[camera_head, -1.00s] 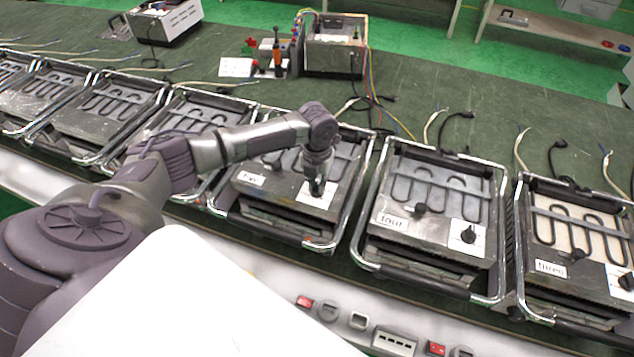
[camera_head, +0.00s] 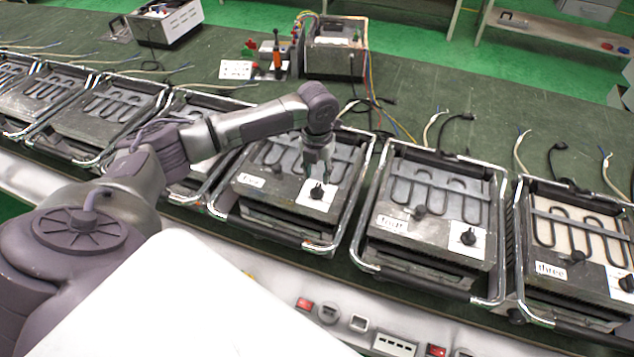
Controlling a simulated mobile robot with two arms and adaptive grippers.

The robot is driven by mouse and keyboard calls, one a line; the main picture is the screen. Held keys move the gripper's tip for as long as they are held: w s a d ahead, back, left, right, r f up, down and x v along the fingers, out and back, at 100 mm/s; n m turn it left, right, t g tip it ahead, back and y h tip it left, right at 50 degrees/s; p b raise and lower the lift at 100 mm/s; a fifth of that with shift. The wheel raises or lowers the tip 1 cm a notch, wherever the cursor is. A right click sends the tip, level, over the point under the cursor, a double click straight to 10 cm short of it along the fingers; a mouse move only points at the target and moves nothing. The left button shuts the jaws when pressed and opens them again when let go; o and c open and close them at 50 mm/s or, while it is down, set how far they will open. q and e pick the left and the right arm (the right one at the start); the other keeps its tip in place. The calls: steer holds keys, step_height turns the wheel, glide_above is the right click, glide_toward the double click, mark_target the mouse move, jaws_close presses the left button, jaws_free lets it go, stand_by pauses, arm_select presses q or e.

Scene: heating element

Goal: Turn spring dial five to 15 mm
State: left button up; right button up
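The heating unit labelled five (camera_head: 252,181) stands on the bench, left of the unit labelled four. Its black dial (camera_head: 317,192) sits on a white plate at the unit's front right. My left gripper (camera_head: 318,180) is just above and behind this dial, pointing down. Its fingers look slightly apart, and the dial shows below them, apparently free. The markings on the plate are too small to read. My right gripper is not in view.
The unit labelled four (camera_head: 390,222) and the unit labelled three (camera_head: 551,270) stand to the right, with metal side rails. More units stand to the left. Loose cables lie behind them. A metal box with coloured wires (camera_head: 336,50) stands at the back.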

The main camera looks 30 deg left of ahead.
mark_target(317, 188)
arm_select(q)
step_height(317, 188, up, 6)
steer(key=shift+r, duration=0.25)
steer(key=shift+s+f, duration=0.1)
stand_by(0.4)
